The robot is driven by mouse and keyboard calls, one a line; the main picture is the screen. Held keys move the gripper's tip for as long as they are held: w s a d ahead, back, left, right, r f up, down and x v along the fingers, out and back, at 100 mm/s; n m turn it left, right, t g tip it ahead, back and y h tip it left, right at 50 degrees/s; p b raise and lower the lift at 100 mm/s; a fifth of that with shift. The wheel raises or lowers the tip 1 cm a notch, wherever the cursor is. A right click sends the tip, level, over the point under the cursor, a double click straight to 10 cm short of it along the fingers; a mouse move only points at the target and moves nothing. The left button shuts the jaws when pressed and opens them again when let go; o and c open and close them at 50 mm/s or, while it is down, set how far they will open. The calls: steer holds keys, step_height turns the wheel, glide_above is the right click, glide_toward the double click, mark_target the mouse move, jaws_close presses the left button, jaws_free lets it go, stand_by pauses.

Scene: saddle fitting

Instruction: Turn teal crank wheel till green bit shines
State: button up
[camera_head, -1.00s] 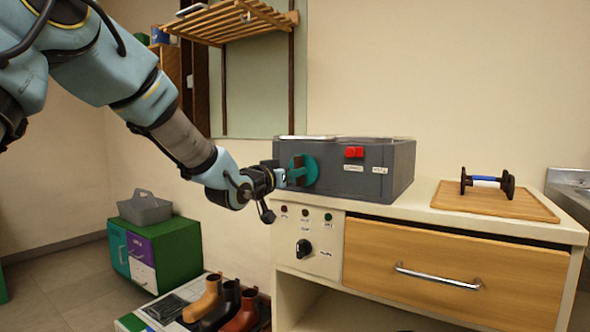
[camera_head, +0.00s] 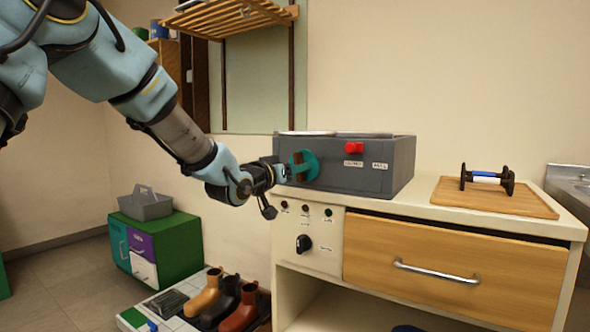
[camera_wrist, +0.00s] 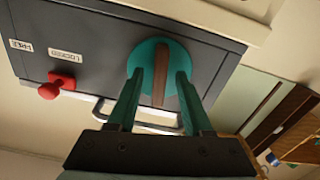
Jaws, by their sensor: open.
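The teal crank wheel (camera_head: 309,166) is on the front of a grey box (camera_head: 358,178), at its left end. It is a round disc with a brown bar across it. In the wrist view the wheel (camera_wrist: 180,88) is straight ahead, and its brown bar (camera_wrist: 161,75) stands nearly upright between my fingers. My gripper (camera_wrist: 157,90) is open, with one teal finger on each side of the bar. I cannot tell whether either finger touches it. In the head view my gripper (camera_head: 284,172) is at the wheel's front. A dark greenish lamp (camera_head: 328,212) on the panel below looks unlit.
A red knob (camera_head: 354,148) and white labels are on the box's front. A black dial (camera_head: 303,243) and two reddish lamps are on the panel below. A wooden board (camera_head: 480,198) with a dumbbell-like object lies at right.

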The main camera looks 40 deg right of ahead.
steer(key=v, duration=1.1)
